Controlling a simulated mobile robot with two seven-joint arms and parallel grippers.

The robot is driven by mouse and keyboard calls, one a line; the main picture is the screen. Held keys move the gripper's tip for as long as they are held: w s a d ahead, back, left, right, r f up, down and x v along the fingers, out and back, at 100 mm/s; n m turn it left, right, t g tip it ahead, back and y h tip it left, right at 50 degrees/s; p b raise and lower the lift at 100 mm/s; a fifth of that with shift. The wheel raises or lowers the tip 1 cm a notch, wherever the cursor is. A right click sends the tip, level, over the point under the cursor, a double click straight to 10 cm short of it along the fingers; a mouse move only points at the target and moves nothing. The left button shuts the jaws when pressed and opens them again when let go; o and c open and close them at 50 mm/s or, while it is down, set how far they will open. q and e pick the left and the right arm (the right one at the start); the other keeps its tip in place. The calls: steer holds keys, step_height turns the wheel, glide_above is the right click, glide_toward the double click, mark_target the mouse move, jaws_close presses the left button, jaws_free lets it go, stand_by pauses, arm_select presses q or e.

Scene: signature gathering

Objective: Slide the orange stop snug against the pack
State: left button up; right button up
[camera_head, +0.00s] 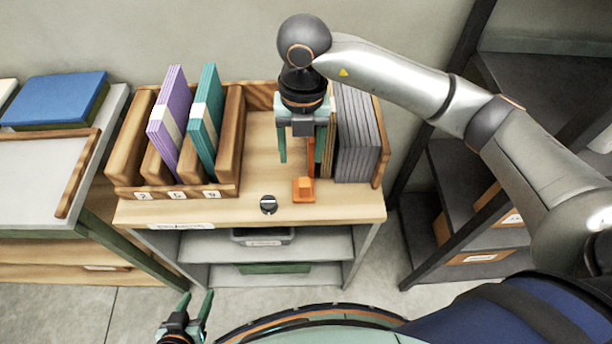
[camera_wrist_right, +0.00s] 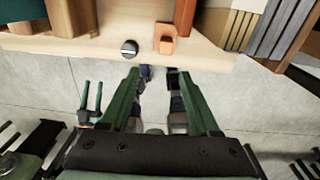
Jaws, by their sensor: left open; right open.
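The orange stop (camera_head: 303,189) sits on the wooden tabletop near its front edge, with a raised block on its base; it also shows in the right wrist view (camera_wrist_right: 166,38). The pack (camera_head: 357,135) of upright grey sheets or folders stands at the right end of the table, with thinner tan and brown pieces at its left side. It shows at the upper right of the wrist view (camera_wrist_right: 280,28). My right gripper (camera_head: 301,165) is open, pointing down above the tabletop behind the stop and left of the pack. My left gripper (camera_head: 197,302) is open and empty, low in front of the table.
A wooden rack (camera_head: 172,192) with a purple binder (camera_head: 171,122) and a teal binder (camera_head: 206,120) stands on the left. A small dark knob (camera_head: 268,204) lies left of the stop. A dark shelf (camera_head: 465,215) stands right.

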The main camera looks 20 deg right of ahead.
mark_target(305, 182)
steer(key=shift+h, duration=0.3)
steer(key=f, duration=0.8)
steer(key=f+p, duration=0.1)
steer(key=f, duration=0.3)
steer(key=shift+w+d+f, duration=0.1)
steer(key=shift+w+d, duration=0.15)
steer(key=shift+d, duration=0.15)
steer(key=shift+c, duration=0.4)
jaws_close()
